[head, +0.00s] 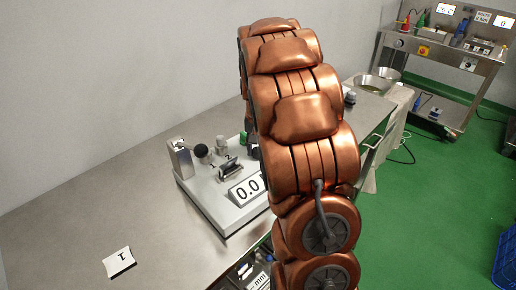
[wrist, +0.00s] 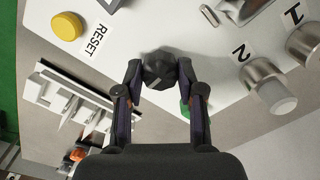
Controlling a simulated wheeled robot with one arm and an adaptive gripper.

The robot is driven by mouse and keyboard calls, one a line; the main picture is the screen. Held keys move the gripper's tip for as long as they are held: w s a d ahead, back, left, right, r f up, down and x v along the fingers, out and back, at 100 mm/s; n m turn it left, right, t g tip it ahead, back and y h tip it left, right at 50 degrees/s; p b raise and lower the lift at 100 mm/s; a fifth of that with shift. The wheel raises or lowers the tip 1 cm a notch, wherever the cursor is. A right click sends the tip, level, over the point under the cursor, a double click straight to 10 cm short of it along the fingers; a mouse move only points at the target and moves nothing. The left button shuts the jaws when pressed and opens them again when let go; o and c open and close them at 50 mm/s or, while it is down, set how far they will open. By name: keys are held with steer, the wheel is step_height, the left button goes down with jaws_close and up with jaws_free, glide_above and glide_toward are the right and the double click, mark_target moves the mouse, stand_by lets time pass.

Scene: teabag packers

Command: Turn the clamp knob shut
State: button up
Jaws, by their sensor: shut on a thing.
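The clamp knob is the black faceted knob (wrist: 158,70) in the wrist view, standing on the pale plate of the bench device. My gripper (wrist: 160,75) has its two fingertips on either side of the knob, touching it. Whether the knob is turned shut cannot be told. In the head view my copper arm hides the gripper and the knob it holds. The device's pale base plate (head: 213,205) shows left of my arm, with a display reading 0.0 (head: 245,188) at its front.
The wrist view shows a yellow button (wrist: 67,26) by a RESET label (wrist: 94,41), metal cylinders (wrist: 268,86) marked 1 and 2, and a slotted metal rack (wrist: 75,105).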

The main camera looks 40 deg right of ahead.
steer(key=o, duration=1.1)
steer(key=shift+o, duration=0.2)
step_height(320, 180, up, 12)
stand_by(0.3)
